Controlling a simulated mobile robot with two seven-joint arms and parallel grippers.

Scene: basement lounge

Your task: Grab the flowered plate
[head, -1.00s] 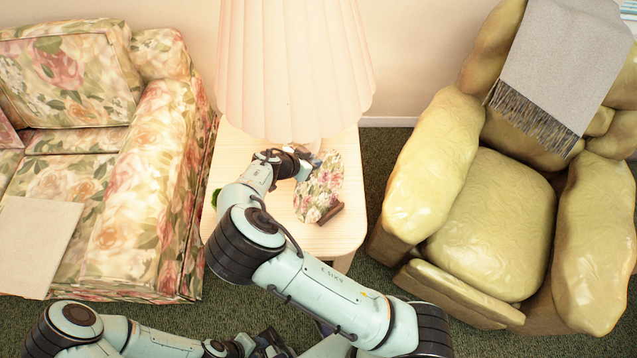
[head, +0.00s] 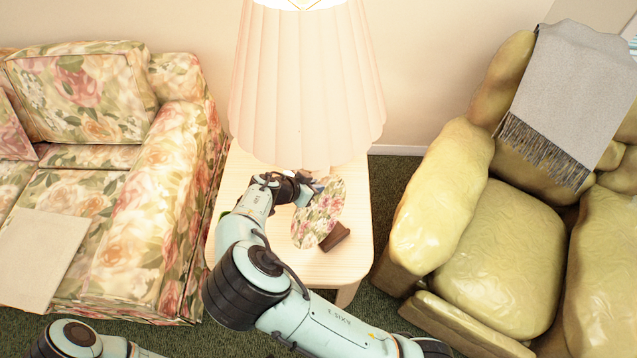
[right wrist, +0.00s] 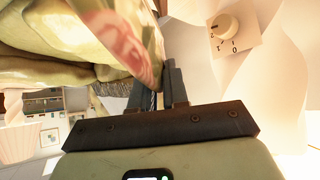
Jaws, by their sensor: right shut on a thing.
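The flowered plate (head: 318,215), oval in the head view with pink roses and green leaves, is tilted up over the pale wooden side table (head: 352,262). My right gripper (head: 312,189) is shut on its upper left edge, under the lamp shade. In the right wrist view, the plate's patterned face (right wrist: 110,40) fills the upper left, close up, and its edge meets the right gripper's dark fingers (right wrist: 172,85). I cannot tell whether the plate still touches the table. My left gripper is out of view.
A lamp with a pleated shade (head: 305,90) stands behind the plate; its switch (right wrist: 228,28) shows in the wrist view. A small brown block (head: 336,237) sits by the plate's lower right. A floral sofa (head: 150,215) and a yellow armchair (head: 490,250) flank the table.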

